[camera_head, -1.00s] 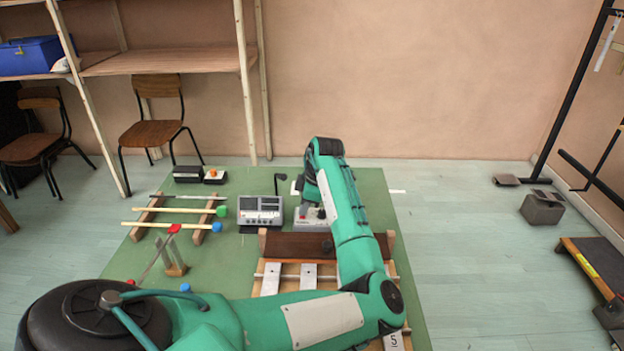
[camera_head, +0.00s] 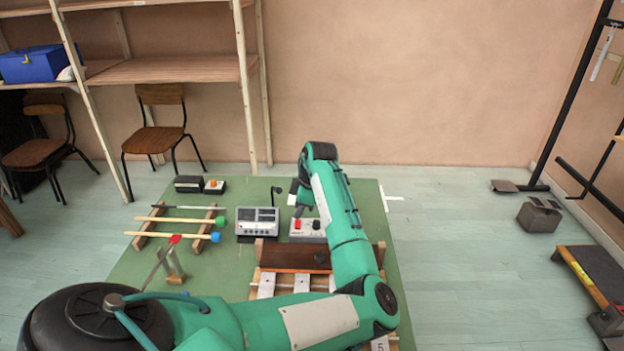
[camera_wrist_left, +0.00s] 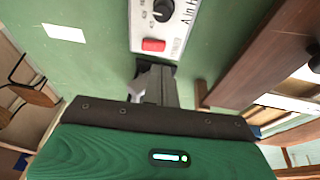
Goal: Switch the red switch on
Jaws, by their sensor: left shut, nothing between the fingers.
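The red switch (camera_head: 297,223) sits at the left end of a small light grey box (camera_head: 307,236) on the green table. In the left wrist view the red switch (camera_wrist_left: 153,45) is a red rocker beside a black knob (camera_wrist_left: 163,10). I cannot tell which way it is set. My left gripper (camera_head: 296,206) is shut and empty, just behind the box near the switch. In the wrist view its fingers (camera_wrist_left: 155,84) are just below the switch, with a small gap in the picture; I cannot tell if they touch anything. My right gripper is not in view.
A grey metered device (camera_head: 257,221) stands left of the box. A dark brown wooden bar (camera_head: 290,255) with pale bars lies in front of it. Mallets (camera_head: 172,235) lie on a rack at the left. A black box (camera_head: 188,183) is at the back.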

